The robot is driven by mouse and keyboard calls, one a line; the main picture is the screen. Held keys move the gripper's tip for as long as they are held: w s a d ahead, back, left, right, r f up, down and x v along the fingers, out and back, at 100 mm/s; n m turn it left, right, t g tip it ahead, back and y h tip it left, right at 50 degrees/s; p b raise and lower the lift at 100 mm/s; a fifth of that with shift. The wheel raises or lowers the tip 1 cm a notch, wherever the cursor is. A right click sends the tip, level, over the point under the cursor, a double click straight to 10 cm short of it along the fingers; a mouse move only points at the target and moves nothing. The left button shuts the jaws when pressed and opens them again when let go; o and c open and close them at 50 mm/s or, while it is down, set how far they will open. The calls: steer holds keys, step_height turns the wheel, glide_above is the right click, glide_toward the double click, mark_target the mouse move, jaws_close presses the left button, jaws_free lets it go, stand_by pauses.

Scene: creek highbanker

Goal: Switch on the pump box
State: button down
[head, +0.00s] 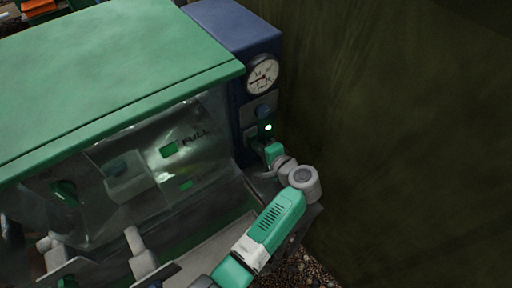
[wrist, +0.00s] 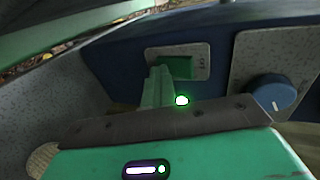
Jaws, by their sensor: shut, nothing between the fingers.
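The pump box (head: 228,30) is a dark blue housing with a white dial gauge (head: 262,75) on its face. A small green light (head: 268,127) glows below the gauge; a glowing green light (wrist: 182,100) also shows in the wrist view. There, a green rectangular switch (wrist: 176,67) sits in a grey plate with small dark lettering. A blue knob (wrist: 271,93) with a white mark is on another plate to its right. My gripper (head: 272,151) is shut and empty, close to the box face. In the wrist view its fingers (wrist: 158,84) overlap the switch plate's lower left; I cannot tell if they touch.
A green-topped casing (head: 110,70) with a clear front marked "FULL" stands left of the box. A dark olive wall or bank (head: 400,130) fills the right. Gravel (head: 308,270) shows below my arm.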

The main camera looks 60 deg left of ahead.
steer(key=shift+s+r+p, duration=0.1)
steer(key=shift+r+p, duration=0.6)
steer(key=shift+r, duration=0.2)
steer(key=p+v, duration=0.4)
steer(key=v, duration=1)
steer(key=shift+f, duration=0.2)
